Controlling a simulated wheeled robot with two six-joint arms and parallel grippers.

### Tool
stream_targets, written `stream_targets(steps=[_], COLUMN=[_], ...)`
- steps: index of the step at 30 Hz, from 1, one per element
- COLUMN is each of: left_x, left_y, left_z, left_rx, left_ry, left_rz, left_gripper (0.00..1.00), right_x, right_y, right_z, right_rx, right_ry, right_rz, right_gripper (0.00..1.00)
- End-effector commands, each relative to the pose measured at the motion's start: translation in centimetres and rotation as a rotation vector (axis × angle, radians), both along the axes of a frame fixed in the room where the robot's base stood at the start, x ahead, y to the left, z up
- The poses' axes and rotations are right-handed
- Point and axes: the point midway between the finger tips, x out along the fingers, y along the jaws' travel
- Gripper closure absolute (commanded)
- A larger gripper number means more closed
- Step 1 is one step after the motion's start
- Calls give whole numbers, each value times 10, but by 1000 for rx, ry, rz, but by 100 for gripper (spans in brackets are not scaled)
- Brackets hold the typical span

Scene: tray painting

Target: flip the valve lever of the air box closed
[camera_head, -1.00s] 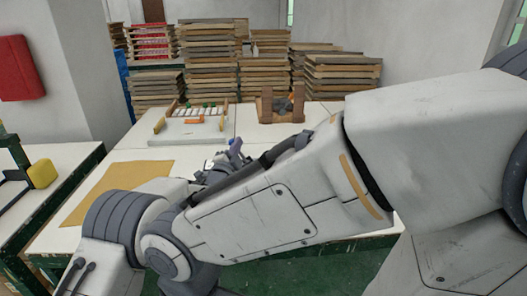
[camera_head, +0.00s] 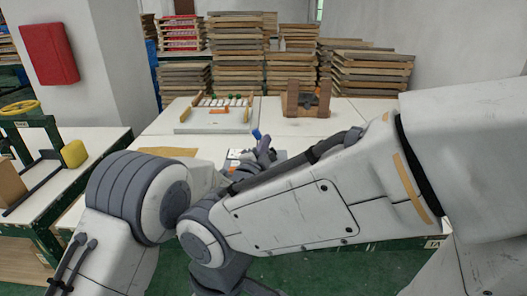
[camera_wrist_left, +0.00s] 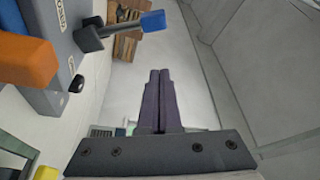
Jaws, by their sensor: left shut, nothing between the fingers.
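The air box is a grey block (camera_wrist_left: 45,45) at the left of the left wrist view, with an orange part (camera_wrist_left: 25,60) on it. Its valve lever has a dark stem and a blue tip (camera_wrist_left: 152,20) and sticks out to the right. In the head view the blue tip (camera_head: 256,133) points up at the middle, and most of the box is hidden behind my arm. My left gripper (camera_wrist_left: 160,75) is shut and empty; its fingertips appear apart from the lever, below it in the wrist view. The left gripper (camera_head: 264,152) is partly hidden in the head view. My right gripper is not in view.
A white board with small coloured parts (camera_head: 205,127) and a wooden stand (camera_head: 291,98) stand at the back of the white table (camera_head: 360,115). Stacks of wooden trays (camera_head: 370,75) are behind. A side table (camera_head: 95,145) with a yellow-ended device (camera_head: 74,153) is at left.

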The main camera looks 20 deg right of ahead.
Motion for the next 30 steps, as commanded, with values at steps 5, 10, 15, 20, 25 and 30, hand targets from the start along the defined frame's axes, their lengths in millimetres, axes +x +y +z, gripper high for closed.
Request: stream_targets(steps=[5,10,15,20,25,30], left_x=[-16,-22,-24,-24,-23,-10], left_y=[15,21,21,20,20,46], left_z=[-4,-5,-5,-5,-5,-9], left_rx=[0,0,-1,-1,0,7], left_ry=[0,0,-1,-1,-1,84], left_rz=[1,0,-1,-1,-2,35], left_gripper=[100,100,100,100,100,100], right_x=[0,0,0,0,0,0], right_y=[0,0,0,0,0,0], right_z=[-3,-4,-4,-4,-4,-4], right_rx=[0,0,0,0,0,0], right_ry=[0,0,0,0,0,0], right_rz=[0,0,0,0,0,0], right_gripper=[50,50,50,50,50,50])
